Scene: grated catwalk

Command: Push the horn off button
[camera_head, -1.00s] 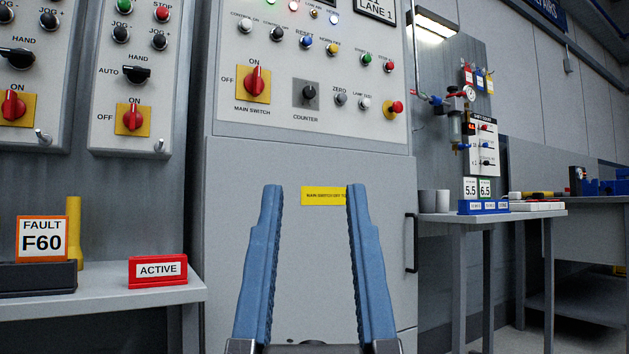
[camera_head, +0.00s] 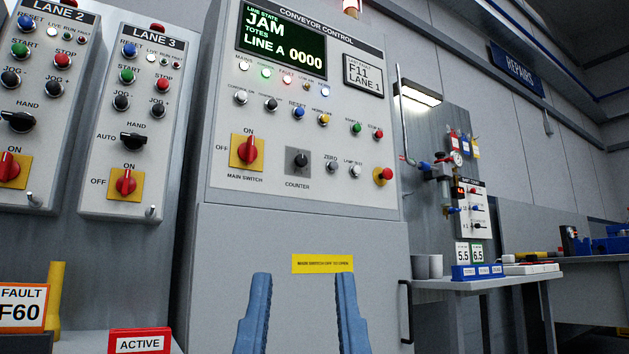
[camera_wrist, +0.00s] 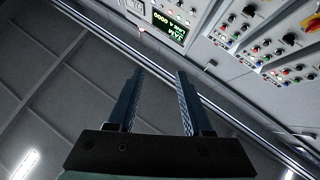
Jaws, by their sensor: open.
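The horn off button appears to be the yellow push button (camera_head: 323,118) on the sloped face of the conveyor control panel (camera_head: 225,180), right of the blue reset button (camera_head: 299,113); its small label is hard to read. My gripper (camera_head: 303,277) is open and empty, its two blue fingers pointing up in front of the cabinet, below the panel and apart from the button. In the wrist view my gripper (camera_wrist: 160,74) is also open, with the panel's green display (camera_wrist: 170,27) beyond it, sideways. I cannot make out the yellow button there.
A green start-type button (camera_head: 356,127) and red button (camera_head: 378,133) sit right of it. A red main switch (camera_head: 249,151), black counter knob (camera_head: 298,159) and red stop (camera_head: 384,175) lie below. Lane 3's box (camera_head: 136,190) stands left; a workbench (camera_head: 470,285) stands right.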

